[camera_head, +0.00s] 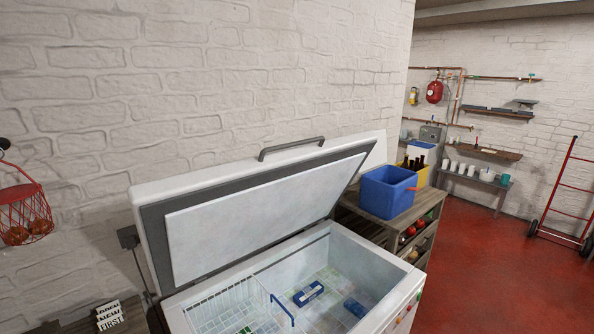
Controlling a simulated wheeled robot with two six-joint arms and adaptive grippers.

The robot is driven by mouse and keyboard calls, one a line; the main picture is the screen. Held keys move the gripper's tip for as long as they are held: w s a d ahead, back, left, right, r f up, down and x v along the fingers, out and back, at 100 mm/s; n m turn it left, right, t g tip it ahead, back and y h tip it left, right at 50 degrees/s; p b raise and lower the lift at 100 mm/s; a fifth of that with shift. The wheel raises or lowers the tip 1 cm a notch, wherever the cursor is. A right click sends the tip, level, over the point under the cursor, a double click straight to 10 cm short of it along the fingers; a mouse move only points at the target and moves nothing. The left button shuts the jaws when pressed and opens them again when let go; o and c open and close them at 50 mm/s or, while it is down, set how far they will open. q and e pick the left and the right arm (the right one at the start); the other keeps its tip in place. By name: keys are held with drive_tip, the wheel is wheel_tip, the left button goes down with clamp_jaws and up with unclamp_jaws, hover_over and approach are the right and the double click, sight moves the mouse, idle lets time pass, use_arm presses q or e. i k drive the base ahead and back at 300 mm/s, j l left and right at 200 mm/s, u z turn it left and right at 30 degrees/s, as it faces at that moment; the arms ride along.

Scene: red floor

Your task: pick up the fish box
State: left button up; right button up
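An open chest freezer (345,238) stands at the lower middle, its white lid (262,218) raised against the wall. On the freezer floor lies a small blue and white box (308,293), which may be the fish box. A second, darker blue item (355,307) lies to its right. Labels are too small to read, so I cannot tell which is the fish box. Neither of my grippers is in view.
A wire basket (224,304) with a blue handle fills the freezer's left side. A wooden shelf unit (418,211) bearing a blue crate (387,193) stands behind the freezer. Red floor (485,265) is clear to the right, with a red hand truck (567,192) beyond.

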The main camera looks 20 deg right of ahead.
sight(306, 295)
drive_tip(key=u, duration=2.4)
drive_tip(key=k+l+u, duration=0.45)
drive_tip(key=k+l, duration=0.55)
drive_tip(key=k, duration=0.15)
drive_tip(key=k+l, duration=0.55)
drive_tip(key=k, duration=0.2)
drive_tip(key=k+l, duration=0.5)
drive_tip(key=k, duration=0.2)
